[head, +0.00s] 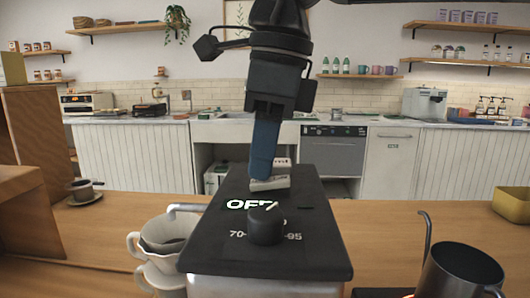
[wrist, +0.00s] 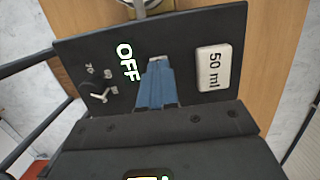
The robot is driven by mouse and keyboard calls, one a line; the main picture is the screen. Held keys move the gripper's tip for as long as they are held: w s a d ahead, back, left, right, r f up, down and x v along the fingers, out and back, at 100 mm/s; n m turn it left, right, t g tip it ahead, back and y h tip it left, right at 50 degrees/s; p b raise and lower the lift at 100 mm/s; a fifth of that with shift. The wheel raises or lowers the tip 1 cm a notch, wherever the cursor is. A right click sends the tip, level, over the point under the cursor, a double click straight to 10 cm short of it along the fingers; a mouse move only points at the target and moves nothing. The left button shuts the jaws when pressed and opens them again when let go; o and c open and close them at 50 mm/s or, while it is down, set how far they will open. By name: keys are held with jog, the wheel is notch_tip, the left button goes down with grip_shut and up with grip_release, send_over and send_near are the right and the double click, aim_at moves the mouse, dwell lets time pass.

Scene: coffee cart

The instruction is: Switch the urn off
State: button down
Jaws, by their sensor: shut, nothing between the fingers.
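The urn (head: 310,225) stands front centre with a black top panel, which also fills much of the wrist view (wrist: 200,30). A round black dial (head: 266,226) sits on it beside the markings 70 and 95; the dial shows at left in the wrist view (wrist: 97,92). A bright white OFF label (head: 240,204) is on the panel behind the dial. A white button (head: 272,184) at the back reads 50 ml in the wrist view (wrist: 213,68). My gripper (head: 262,178) is shut and empty, its blue fingertips (wrist: 157,65) low over the panel between OFF and the button.
Stacked white cups (head: 160,245) stand close at the urn's left. A dark metal pitcher (head: 462,270) is at the right front. A cup on a saucer (head: 84,192) sits far left.

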jog(key=shift+d+f, duration=0.2)
jog(key=shift+f, duration=0.25)
jog(key=shift+d, duration=0.7)
jog(key=shift+r, duration=0.15)
notch_tip(320, 180, up, 14)
jog(key=d+p, duration=0.2)
jog(key=p, duration=0.1)
